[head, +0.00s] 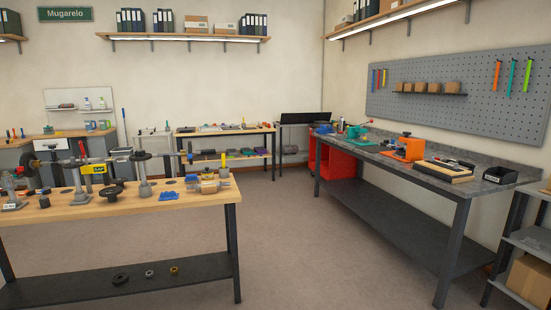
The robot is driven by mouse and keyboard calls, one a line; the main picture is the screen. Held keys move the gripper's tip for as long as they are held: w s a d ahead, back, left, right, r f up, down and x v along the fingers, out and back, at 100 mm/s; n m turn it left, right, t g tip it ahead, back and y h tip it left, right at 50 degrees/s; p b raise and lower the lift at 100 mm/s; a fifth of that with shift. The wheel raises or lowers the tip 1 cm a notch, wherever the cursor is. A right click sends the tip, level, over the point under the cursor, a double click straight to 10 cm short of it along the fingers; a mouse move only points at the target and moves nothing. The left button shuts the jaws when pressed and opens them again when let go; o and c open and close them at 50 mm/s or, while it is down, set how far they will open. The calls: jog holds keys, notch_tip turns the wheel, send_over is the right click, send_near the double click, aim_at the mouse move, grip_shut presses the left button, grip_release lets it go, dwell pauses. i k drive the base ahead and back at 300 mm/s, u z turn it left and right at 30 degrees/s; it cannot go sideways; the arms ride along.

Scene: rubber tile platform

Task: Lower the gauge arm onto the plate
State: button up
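My gripper is not in view. The wooden workbench (205,199) at left carries several upright metal stands and fixtures. One stand (144,172) has a grey post with a dark round disc at its top. Left of it, another fixture has a horizontal arm with a yellow label (97,169). A dark round knob-like piece (112,192) is near the bench's middle. I cannot tell which of these is the gauge arm or its plate, or whether any arm touches a plate; the parts are small and overlap.
A blue piece (168,196) is near the bench's front edge, with rings on its lower shelf (75,288). A grey-topped workbench (435,170) with an orange device (408,149) runs along the right wall. The floor (290,235) between the benches is clear.

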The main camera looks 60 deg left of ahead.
aim_at(82, 145)
jog(key=u, duration=3.75)
jog(key=i, duration=4.4)
jog(key=u, duration=0.65)
jog(key=i, duration=3.65)
jog(key=z, duration=1.15)
